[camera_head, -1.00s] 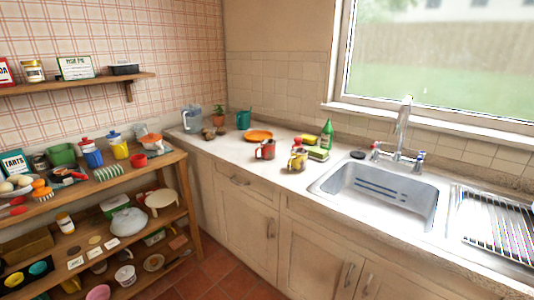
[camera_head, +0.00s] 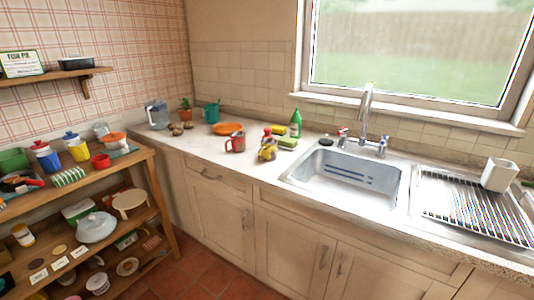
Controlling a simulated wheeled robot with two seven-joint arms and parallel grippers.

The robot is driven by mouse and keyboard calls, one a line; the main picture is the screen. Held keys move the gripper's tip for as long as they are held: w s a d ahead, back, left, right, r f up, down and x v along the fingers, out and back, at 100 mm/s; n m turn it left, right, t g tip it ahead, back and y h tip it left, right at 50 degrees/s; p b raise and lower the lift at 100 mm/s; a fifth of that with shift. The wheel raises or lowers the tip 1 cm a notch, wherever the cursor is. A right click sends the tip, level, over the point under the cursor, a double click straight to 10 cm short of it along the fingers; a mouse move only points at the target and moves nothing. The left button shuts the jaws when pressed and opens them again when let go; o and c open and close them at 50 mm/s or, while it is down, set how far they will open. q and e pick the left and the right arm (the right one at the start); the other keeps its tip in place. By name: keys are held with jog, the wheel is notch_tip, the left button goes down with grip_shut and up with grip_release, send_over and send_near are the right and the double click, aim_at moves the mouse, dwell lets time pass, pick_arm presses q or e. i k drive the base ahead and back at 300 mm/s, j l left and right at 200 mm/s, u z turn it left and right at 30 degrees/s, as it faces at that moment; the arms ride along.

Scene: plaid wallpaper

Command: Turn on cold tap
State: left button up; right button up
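A chrome faucet (camera_head: 366,112) with a tall spout stands behind the sink (camera_head: 296,181), below the window. The cold tap (camera_head: 382,146) is on its right side and has a blue mark. The other tap (camera_head: 342,137) is on its left side and has a red mark. The handles are too small to tell how far they are turned. I make out no running water. Neither of my grippers is in view.
A drying rack (camera_head: 470,208) and a white holder (camera_head: 499,174) are right of the sink. A green bottle (camera_head: 295,123), a red mug (camera_head: 235,143) and sponges stand on the counter left of it. Crowded shelves (camera_head: 140,163) stand at left. Red floor (camera_head: 207,268) shows between.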

aim_at(385, 138)
jog(key=z, duration=1.05)
